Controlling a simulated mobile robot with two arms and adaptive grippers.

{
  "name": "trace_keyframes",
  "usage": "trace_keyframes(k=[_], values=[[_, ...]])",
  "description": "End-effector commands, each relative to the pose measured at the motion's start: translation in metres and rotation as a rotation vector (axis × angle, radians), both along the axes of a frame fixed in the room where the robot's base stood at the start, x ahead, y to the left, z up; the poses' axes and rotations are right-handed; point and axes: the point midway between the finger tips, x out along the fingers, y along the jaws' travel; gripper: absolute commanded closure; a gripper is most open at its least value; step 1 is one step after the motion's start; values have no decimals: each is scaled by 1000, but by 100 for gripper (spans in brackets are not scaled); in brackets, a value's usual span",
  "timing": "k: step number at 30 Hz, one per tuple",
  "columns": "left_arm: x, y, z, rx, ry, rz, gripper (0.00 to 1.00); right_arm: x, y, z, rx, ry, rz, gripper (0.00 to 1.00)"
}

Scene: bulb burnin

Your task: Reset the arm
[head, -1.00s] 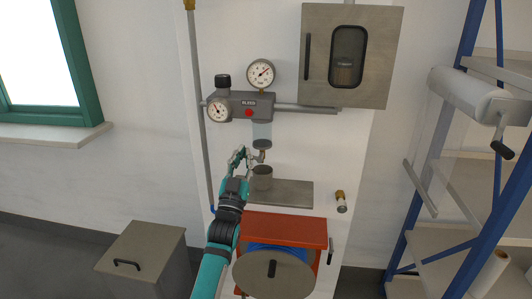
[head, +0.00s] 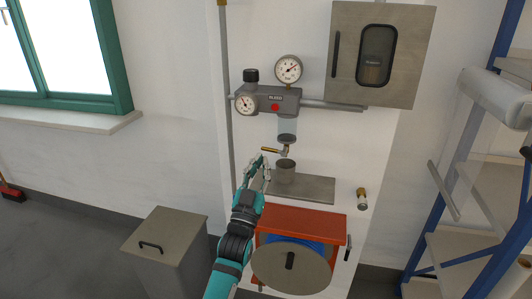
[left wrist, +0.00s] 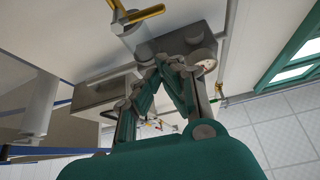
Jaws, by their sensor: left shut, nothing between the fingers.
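My left gripper (head: 257,170) reaches up from below in the head view. It is shut and empty, just left of the grey cup (head: 286,172) and below the yellow-handled tap (head: 270,150). I cannot tell whether it touches the cup. In the left wrist view, the fingers of my left gripper (left wrist: 163,62) come together with nothing between them. The yellow tap handle (left wrist: 145,14) shows above them there. My right gripper is in neither view.
The cup stands on a metal shelf (head: 315,188) under the gauge block (head: 272,100). Below are a red box (head: 300,222) and a round-faced reel (head: 291,270). A grey bin (head: 165,235) stands left; a blue rack (head: 455,220) stands right.

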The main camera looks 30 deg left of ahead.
Motion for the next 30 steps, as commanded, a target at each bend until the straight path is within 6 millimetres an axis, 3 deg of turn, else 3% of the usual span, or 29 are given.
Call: trace_keyframes(k=[6,24,26,29,30], values=[[-15,-4,-9,-1,-1,0,100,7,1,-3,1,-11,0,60],[-15,-4,-12,-1,7,-3,100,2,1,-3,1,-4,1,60],[-12,-6,-23,-6,32,-8,100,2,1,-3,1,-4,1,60],[-3,-14,-64,-21,126,-31,100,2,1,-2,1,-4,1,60],[1,-19,-88,-31,180,-43,100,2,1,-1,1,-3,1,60]])
